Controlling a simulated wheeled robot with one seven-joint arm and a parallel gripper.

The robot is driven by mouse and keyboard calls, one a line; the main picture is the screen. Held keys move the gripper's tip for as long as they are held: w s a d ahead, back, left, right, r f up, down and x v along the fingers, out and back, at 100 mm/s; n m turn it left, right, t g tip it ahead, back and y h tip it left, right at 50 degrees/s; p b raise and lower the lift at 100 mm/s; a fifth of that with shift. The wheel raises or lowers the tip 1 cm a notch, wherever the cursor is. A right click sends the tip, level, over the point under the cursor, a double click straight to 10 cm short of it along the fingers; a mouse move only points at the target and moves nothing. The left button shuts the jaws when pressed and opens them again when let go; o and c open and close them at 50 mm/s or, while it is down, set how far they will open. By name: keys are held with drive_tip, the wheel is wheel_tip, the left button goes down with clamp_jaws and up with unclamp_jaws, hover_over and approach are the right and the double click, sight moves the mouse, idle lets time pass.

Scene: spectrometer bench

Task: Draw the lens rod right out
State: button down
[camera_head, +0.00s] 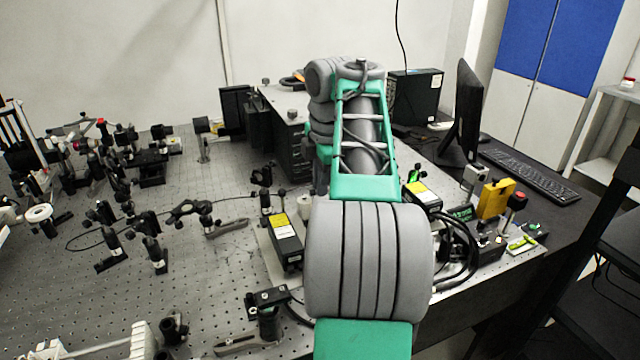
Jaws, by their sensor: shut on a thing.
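My arm rises through the middle of the head view and bends away over the bench. My gripper does not show; it is hidden behind the arm or out of the picture. I cannot single out the lens rod. Several black optic mounts on posts stand on the perforated bench (215,270) at left, among them a post mount (155,252), another post mount (108,245) and a clamped mount (268,310) near the front. A black post (265,190) stands just left of my arm.
A black box with a yellow label (284,240) stands close left of my arm. At right are a yellow box (495,198), looped black cables (462,245), a monitor (467,110) and a keyboard (530,172). Bare bench shows at front left.

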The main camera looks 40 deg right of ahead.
drive_tip(key=c, duration=1.5)
unclamp_jaws()
drive_tip(key=r+p, duration=0.2)
drive_tip(key=s+r+p, duration=0.1)
drive_tip(key=r+p, duration=0.1)
drive_tip(key=r, duration=0.1)
drive_tip(key=r+p, duration=0.2)
drive_tip(key=shift+s+a+r, duration=0.15)
drive_tip(key=shift+a+r, duration=0.15)
drive_tip(key=shift+a, duration=0.05)
